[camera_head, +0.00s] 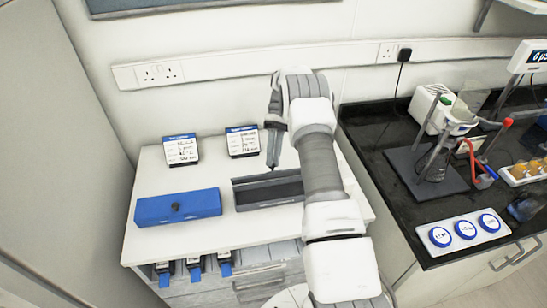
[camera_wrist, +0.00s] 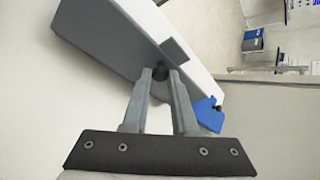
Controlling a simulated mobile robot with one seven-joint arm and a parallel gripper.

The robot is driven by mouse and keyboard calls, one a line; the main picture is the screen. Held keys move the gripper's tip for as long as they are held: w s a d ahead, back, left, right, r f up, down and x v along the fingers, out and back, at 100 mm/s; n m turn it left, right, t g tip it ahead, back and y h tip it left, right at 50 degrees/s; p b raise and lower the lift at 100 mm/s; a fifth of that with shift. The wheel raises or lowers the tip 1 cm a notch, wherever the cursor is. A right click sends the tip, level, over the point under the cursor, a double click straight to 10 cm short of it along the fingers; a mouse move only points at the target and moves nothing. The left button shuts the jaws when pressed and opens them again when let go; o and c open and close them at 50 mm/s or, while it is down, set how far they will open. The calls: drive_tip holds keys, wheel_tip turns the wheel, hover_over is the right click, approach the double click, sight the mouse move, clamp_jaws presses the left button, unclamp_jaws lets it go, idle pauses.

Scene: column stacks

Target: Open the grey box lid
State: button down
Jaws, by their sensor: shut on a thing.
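The grey box (camera_head: 268,194) stands on the white cabinet top, right of the blue box. My gripper (camera_head: 273,164) reaches down to it from above, at its back edge. In the wrist view the grey lid (camera_wrist: 112,38) fills the upper left. My gripper (camera_wrist: 162,74) is shut on the small dark knob (camera_wrist: 159,73) of this lid. In the head view my arm hides the box's right end. How far the lid stands from the box is hard to tell.
A blue box (camera_head: 178,207) with a dark knob lies to the left. Two label cards (camera_head: 181,149) (camera_head: 243,141) stand behind, near the wall. A black bench (camera_head: 400,170) with lab gear is to the right.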

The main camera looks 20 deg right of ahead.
drive_tip(key=shift+a, duration=0.1)
drive_tip(key=c, duration=0.7)
unclamp_jaws()
drive_tip(key=shift+r, duration=0.1)
drive_tip(key=s+d+r, duration=0.2)
drive_tip(key=d+r, duration=0.1)
drive_tip(key=s+d+r+b, duration=0.1)
drive_tip(key=s+d+r, duration=0.1)
drive_tip(key=s+r, duration=0.1)
drive_tip(key=s+d+r+b, duration=0.1)
drive_tip(key=s+d+r, duration=0.2)
drive_tip(key=r, duration=0.1)
drive_tip(key=shift+d+r, duration=0.3)
drive_tip(key=shift+r, duration=0.1)
